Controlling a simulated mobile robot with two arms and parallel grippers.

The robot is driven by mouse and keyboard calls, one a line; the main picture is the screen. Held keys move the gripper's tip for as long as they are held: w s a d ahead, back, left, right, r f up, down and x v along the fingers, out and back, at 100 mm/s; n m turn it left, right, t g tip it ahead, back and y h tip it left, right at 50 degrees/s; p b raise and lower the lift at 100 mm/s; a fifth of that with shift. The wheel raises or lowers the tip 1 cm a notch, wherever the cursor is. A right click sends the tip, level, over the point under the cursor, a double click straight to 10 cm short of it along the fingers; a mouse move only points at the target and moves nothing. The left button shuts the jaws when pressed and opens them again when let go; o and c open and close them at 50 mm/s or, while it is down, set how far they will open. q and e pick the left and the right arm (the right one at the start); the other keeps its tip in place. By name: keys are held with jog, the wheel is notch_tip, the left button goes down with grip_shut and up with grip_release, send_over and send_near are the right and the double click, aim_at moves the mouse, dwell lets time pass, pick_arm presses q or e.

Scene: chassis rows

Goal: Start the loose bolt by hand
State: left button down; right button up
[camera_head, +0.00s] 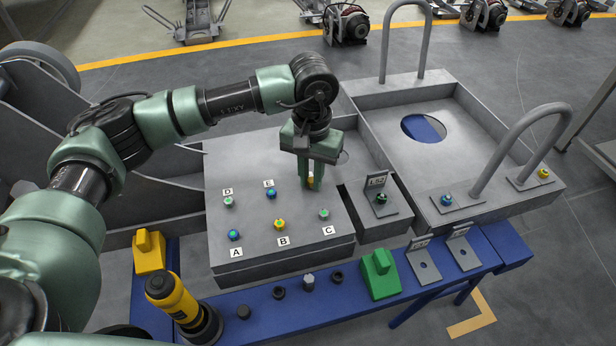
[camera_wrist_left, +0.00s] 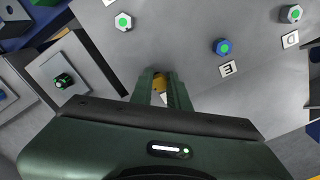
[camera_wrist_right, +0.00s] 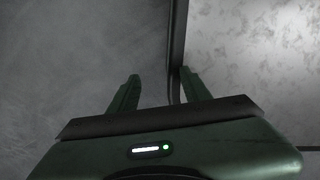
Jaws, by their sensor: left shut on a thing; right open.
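My left gripper (camera_head: 311,184) points down at the grey chassis panel (camera_head: 235,258), near its right back part. It is shut on a yellow bolt (camera_wrist_left: 159,83), mostly hidden between the fingers; I cannot tell how deep the bolt sits. Other bolts stand in the panel at labels: a blue one at A (camera_head: 234,235), a yellow one at B (camera_head: 280,225), a silver one at C (camera_head: 324,214), a silver one at D (camera_head: 228,201) and a blue one at E (camera_head: 270,194). My right gripper (camera_wrist_right: 160,85) is open and empty in the right wrist view, away from the panel.
A blue bench rail (camera_head: 337,305) in front carries a yellow power tool (camera_head: 172,298), a green block (camera_head: 380,274), sockets and brackets. Right of the panel, a small bracket labelled LS2 (camera_head: 378,197) and a grey tray with tall hoop handles (camera_head: 530,130) stand close.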

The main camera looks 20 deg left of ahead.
pick_arm(q)
jog(key=shift+w+a+f+m, duration=0.1)
jog(key=shift+f+m, duration=0.2)
jog(key=shift+m, duration=0.1)
pick_arm(e)
jog(key=shift+w+a+f, duration=0.1)
jog(key=shift+w, duration=1)
pick_arm(q)
jog(key=shift+b, duration=0.3)
jog(key=shift+w+m, duration=0.15)
jog(key=shift+m, duration=0.25)
jog(key=shift+r+m+b, duration=0.2)
jog(key=shift+m+b, duration=0.15)
jog(key=shift+m, duration=0.15)
jog(key=shift+w+r+m, duration=0.1)
jog(key=shift+w+m, duration=0.05)
jog(key=shift+m, duration=0.15)
jog(key=c, duration=1.3)
grip_release()
jog(key=shift+w, duration=0.1)
pick_arm(e)
jog(key=w+a+r+t, duration=0.1)
jog(key=w+r, duration=0.3)
jog(key=w, duration=0.4)
jog(key=w+a+r+t, duration=0.1)
jog(key=w+r+t, duration=0.1)
jog(key=w, duration=0.6)
jog(key=shift+a+r+t+y, duration=0.3)
jog(key=shift+r, duration=0.55)
